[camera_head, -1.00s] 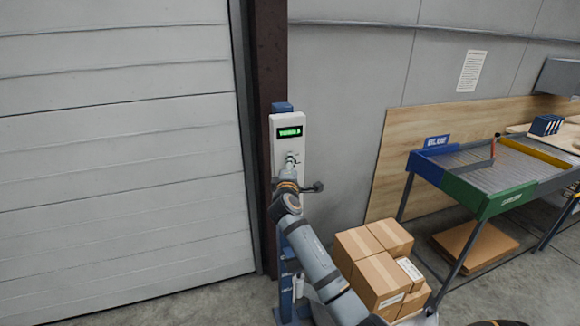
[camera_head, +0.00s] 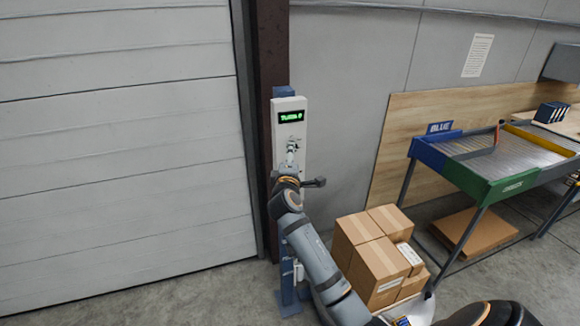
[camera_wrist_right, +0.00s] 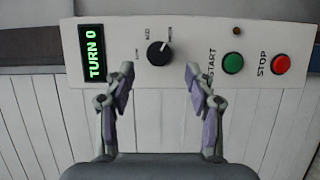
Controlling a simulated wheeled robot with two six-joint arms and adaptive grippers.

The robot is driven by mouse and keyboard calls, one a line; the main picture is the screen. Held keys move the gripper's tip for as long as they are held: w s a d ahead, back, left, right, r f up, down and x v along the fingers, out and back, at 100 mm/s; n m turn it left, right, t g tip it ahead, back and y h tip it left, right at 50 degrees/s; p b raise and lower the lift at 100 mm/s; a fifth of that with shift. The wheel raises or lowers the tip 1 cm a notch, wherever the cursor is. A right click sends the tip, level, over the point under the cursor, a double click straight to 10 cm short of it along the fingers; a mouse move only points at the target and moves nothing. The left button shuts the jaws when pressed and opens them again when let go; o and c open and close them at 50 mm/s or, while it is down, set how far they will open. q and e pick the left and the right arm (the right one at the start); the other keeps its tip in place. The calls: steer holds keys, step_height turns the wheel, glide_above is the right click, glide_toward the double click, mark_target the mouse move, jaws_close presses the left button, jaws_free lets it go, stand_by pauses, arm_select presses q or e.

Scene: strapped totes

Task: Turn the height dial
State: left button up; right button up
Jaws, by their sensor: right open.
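The height dial (camera_wrist_right: 158,53) is a black round knob on a white panel (camera_wrist_right: 190,25) in the right wrist view. In the head view my right arm reaches to the white control box (camera_head: 290,108) on a blue post, and my right gripper (camera_head: 292,150) covers the dial there. My left gripper is not in view.
A green START button (camera_wrist_right: 233,65) and a red STOP button (camera_wrist_right: 281,64) sit beside the dial. In the head view, cartons (camera_head: 377,262) are stacked right of the post. A roller table (camera_head: 475,180) stands further right, and a closed shutter door (camera_head: 120,130) is at left.

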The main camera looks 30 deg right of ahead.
steer(key=v, duration=0.7)
steer(key=shift+s+a, duration=0.2)
steer(key=shift+s, duration=0.15)
